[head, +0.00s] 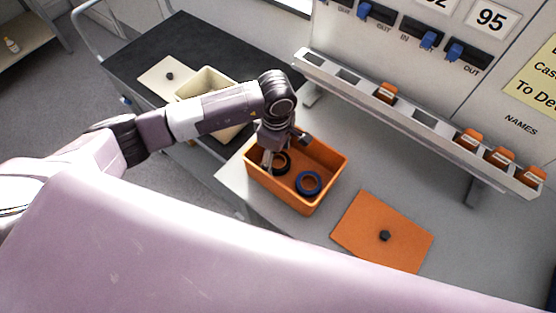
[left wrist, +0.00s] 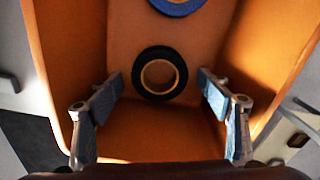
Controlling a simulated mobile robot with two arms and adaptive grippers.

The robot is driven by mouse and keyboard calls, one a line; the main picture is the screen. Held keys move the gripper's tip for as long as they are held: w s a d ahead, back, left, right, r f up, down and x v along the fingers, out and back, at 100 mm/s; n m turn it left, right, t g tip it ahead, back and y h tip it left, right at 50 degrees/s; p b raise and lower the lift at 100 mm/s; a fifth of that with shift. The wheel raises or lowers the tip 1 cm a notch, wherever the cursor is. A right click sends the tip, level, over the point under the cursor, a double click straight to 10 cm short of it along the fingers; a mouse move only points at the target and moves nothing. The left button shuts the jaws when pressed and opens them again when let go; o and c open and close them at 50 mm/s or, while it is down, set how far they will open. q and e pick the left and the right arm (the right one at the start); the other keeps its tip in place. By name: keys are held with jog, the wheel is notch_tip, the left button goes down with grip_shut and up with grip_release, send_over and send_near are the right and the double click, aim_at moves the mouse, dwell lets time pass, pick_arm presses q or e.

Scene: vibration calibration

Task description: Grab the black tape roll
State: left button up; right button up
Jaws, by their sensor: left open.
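The black tape roll (left wrist: 159,56) lies flat on the floor of the orange box (head: 330,180). In the head view the black roll (head: 287,161) is partly hidden by my left gripper (head: 281,155), which reaches down into the box. In the left wrist view my left gripper (left wrist: 160,110) is open, with a finger on each side below the roll and nothing between the fingertips. A blue tape roll (head: 309,184) lies in the same box, apart from the black one; its edge shows in the left wrist view (left wrist: 180,8). My right gripper is not in view.
An orange lid (head: 365,238) with a dark knob lies on the grey table, right of the box. A sloped rack (head: 430,130) with several orange holders stands behind. A cream box (head: 208,82) and lid (head: 165,74) are on a black cart to the left.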

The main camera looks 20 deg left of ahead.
pick_arm(q)
jog(key=c, duration=1.2)
jog(key=shift+c, duration=0.2)
